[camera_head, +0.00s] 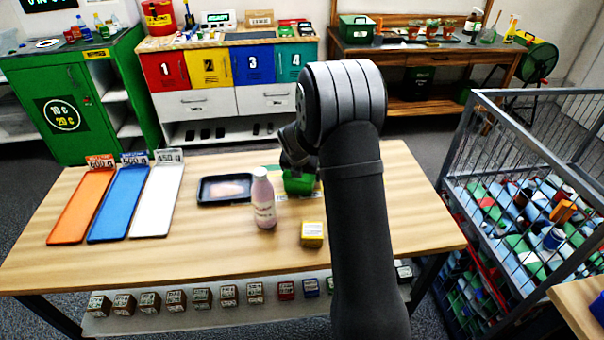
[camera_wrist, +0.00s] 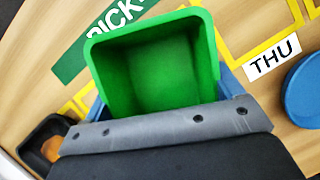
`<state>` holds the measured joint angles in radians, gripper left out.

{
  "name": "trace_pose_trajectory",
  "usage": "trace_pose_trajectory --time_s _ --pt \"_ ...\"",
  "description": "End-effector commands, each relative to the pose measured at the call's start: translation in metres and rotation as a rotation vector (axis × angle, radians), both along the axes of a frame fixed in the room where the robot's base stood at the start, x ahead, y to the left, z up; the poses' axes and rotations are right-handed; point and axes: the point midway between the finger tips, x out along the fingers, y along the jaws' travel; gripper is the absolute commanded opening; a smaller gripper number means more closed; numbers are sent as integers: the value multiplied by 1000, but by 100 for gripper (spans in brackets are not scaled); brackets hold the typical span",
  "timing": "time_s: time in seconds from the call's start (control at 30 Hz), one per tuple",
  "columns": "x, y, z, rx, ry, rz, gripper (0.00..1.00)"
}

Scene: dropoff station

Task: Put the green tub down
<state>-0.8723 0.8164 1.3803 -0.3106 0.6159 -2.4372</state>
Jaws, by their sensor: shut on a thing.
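The green tub (camera_head: 299,184) is at the back middle of the table, partly hidden by my arm. In the wrist view the tub (camera_wrist: 158,70) is empty, its open top facing the camera. My gripper (camera_head: 298,169) is shut on the tub; in the wrist view its grey bar crosses the tub's near side. Blue edges of something (camera_wrist: 228,78) show beside and under the tub. I cannot tell whether the tub touches what is below it.
A pink-white bottle (camera_head: 264,200), a yellow box (camera_head: 312,234) and a black tray (camera_head: 203,189) stand nearby. Orange, blue and white strips (camera_head: 155,205) lie at the left. A blue round thing (camera_wrist: 305,90) is beside the THU label (camera_wrist: 274,55). A wire cage (camera_head: 470,150) stands right of the table.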

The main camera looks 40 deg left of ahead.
Motion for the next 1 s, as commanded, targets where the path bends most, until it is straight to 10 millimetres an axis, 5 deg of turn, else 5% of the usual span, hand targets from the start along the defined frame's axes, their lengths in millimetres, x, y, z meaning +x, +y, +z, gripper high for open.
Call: trace_pose_trajectory --time_s 0.23,0.27,0.33,0.67,1.0 --pt "0 0 -3 0 0 0 63" --pt "0 0 -3 0 0 0 89" --pt "0 0 -2 0 0 0 100" --pt "-1 0 5 2 -1 -1 100" --pt "-23 -9 62 4 -2 1 100"
